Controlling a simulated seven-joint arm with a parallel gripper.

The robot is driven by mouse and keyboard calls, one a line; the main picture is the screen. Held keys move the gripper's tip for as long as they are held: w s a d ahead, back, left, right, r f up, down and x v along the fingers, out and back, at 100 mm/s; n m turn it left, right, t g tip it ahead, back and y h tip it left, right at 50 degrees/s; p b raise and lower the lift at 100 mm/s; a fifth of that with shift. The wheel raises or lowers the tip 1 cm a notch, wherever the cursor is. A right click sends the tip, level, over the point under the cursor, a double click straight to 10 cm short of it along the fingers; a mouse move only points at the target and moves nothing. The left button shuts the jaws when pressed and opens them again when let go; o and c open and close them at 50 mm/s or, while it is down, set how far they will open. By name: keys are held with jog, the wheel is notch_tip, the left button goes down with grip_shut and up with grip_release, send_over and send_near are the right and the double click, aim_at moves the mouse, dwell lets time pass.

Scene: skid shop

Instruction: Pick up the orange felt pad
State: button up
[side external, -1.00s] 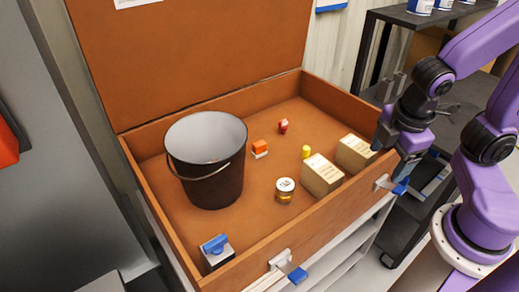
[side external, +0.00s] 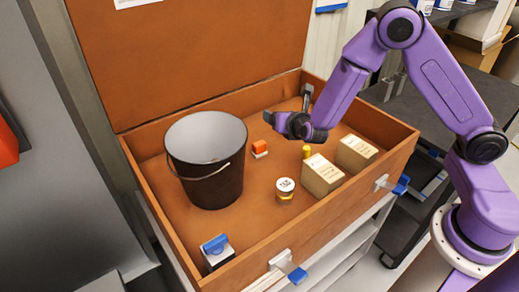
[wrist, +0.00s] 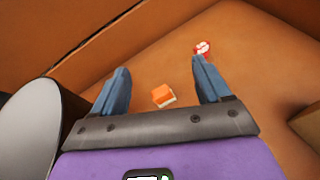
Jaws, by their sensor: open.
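The orange felt pad (side external: 259,144) is a small orange block with a whitish part beneath it, on the brown floor of the open wooden chest. In the wrist view the orange pad (wrist: 161,92) shows between my two blue-grey fingers, nearer the palm than the fingertips in the picture. My gripper (wrist: 161,70) is open and empty. In the side view my gripper (side external: 270,118) hangs inside the chest, above and a little right of the pad; its fingers are hard to make out there. I see no contact with the pad.
A black bucket (side external: 212,184) stands left of the pad. A jar (side external: 285,188), yellow piece (side external: 306,152) and two cartons (side external: 321,175) (side external: 356,152) are to the right. A red-and-white item (wrist: 202,48) lies near my right finger in the wrist view. A blue-topped item (side external: 217,249) stands in front.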

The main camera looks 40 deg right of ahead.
notch_tip(320, 180, down, 5)
jog(key=w+a+n+y, duration=0.2)
jog(key=w+n+y, duration=0.1)
jog(key=n, duration=0.1)
send_near(256, 145)
jog(key=shift+n+t, duration=0.4)
jog(key=w+f, duration=0.1)
jog(key=w+d+f, duration=0.1)
jog(key=w, duration=0.1)
jog(key=w+d+f, duration=0.1)
jog(key=f, duration=0.1)
jog(key=shift+w+f, duration=0.1)
jog(key=shift+w, duration=0.3)
jog(key=shift+x, duration=3.35)
jog(key=shift+f, duration=0.1)
jog(key=c, duration=1)
